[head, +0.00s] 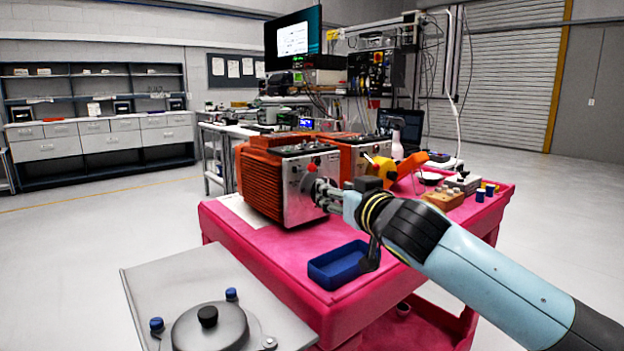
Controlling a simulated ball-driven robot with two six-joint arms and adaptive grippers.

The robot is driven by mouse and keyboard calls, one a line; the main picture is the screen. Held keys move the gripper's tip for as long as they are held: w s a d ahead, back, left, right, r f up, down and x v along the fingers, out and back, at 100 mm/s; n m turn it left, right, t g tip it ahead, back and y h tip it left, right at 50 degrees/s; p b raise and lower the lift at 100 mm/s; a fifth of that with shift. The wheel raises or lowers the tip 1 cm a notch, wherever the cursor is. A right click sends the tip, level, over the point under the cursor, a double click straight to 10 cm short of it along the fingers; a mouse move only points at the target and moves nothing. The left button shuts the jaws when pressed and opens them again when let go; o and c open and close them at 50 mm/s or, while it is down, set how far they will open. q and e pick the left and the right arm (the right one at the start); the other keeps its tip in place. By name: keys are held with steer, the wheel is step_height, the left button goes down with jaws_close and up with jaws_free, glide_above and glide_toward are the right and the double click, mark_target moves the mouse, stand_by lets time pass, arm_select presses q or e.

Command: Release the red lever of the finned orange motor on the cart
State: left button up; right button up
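The finned orange motor (262,187) stands on the left part of the pink cart (262,254), its grey metal end face (298,200) turned toward the front right. A small red part (311,167) shows near the top of that face, just above my gripper; I cannot tell whether it is the lever or how it is set. My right gripper (322,191) is at the end face, with its fingertips close to or touching it. The fingers are small and overlap the face's fittings, so their opening is unclear. My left gripper is out of view.
A second orange motor (352,150) stands behind the first. A yellow and orange tool (382,168) lies to the right. An empty blue tray (338,262) sits in front, below my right wrist. A grey plate with a round fixture (210,326) is at the lower left.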

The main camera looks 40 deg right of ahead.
mark_target(314, 168)
steer(key=shift+t, duration=0.4)
steer(key=x, duration=0.4)
steer(key=r+x, duration=0.1)
steer(key=x, duration=0.3)
steer(key=p+x, duration=0.1)
steer(key=x, duration=0.3)
steer(key=shift+r, duration=0.35)
steer(key=shift+a, duration=0.1)
jaws_close()
